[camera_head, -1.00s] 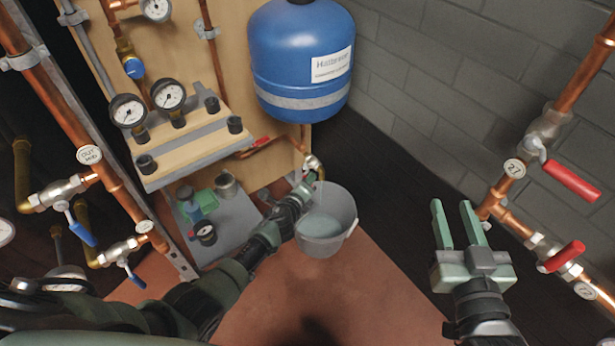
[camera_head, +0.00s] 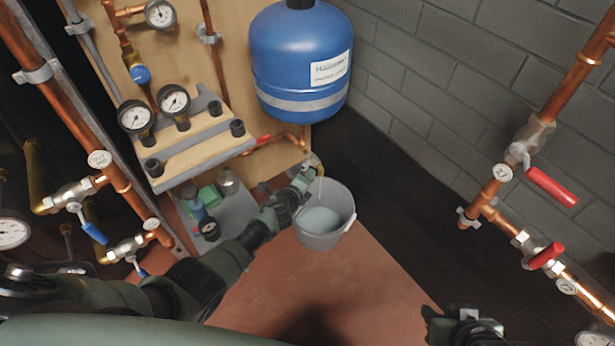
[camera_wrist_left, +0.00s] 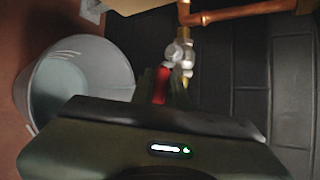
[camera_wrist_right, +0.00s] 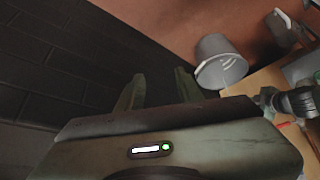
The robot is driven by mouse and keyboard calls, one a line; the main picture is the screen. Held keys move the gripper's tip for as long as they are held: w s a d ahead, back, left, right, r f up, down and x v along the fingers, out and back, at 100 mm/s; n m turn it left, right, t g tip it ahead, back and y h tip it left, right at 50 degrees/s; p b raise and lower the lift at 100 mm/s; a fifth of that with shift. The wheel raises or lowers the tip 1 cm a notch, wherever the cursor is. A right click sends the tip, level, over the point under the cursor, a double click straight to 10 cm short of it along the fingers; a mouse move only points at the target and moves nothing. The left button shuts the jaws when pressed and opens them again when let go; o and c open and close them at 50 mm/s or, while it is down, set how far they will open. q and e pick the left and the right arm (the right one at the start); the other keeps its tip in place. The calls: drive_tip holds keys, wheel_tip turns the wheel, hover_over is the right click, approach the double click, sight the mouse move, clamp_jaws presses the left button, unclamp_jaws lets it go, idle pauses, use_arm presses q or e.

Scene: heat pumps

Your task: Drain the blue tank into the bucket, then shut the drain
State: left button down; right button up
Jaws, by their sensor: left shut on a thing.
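The blue tank (camera_head: 290,60) hangs on the wooden board in the head view. Below it, a copper pipe leads to the drain valve (camera_wrist_left: 178,52), whose red handle (camera_wrist_left: 161,86) shows in the left wrist view. My left gripper (camera_head: 306,182) is shut on the red handle and hides part of it. The grey bucket (camera_head: 322,242) stands upright on the floor under the outlet, with pale water (camera_head: 320,221) in it. A thin stream seems to fall into it. My right gripper (camera_wrist_right: 157,92) is open and empty; in the head view only a little shows at the bottom edge.
A shelf with black gauges (camera_head: 173,101) and a grey tray (camera_head: 232,215) with small items stand left of the bucket. Copper pipes with red levers (camera_head: 551,186) run along the right wall. Open floor (camera_head: 350,290) lies in front of the bucket.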

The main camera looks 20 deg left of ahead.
use_arm(q)
drive_tip(key=c, duration=1.4)
unclamp_jaws()
